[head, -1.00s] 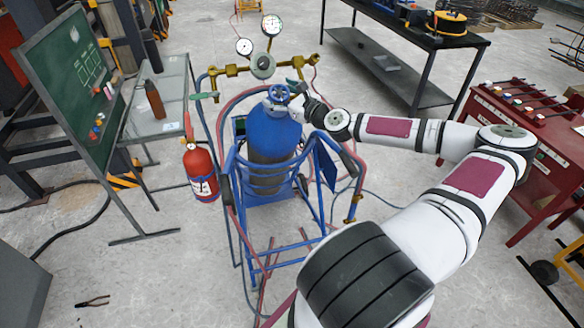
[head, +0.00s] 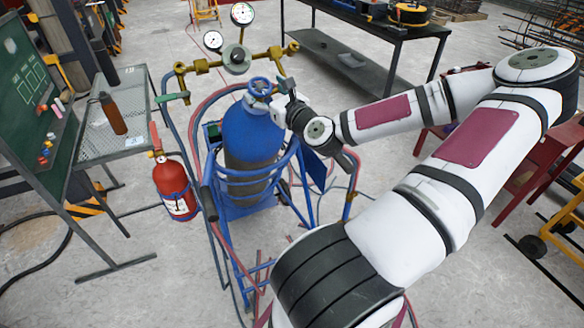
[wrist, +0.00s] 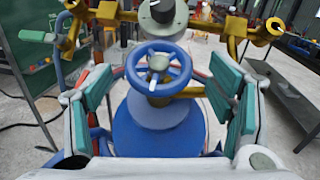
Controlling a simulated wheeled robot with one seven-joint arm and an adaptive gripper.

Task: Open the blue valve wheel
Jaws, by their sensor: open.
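The blue valve wheel (head: 260,87) sits on top of the blue gas cylinder (head: 250,138), which stands upright in a blue cart. In the wrist view the wheel (wrist: 158,67) is near the middle, with its spokes and hub facing me. My gripper (head: 282,100) is at the right side of the wheel in the head view. In the wrist view my gripper (wrist: 165,100) is open, with one green-padded finger on each side of the wheel and a gap to it on both sides. Nothing is between the pads except the wheel and cylinder top behind.
A brass manifold (head: 205,66) with gauges (head: 242,14) stands just behind the wheel. A red fire extinguisher (head: 174,186) hangs at the cart's left. A mesh table (head: 140,100) stands left, a dark workbench (head: 385,30) behind, and a red table (head: 545,165) right.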

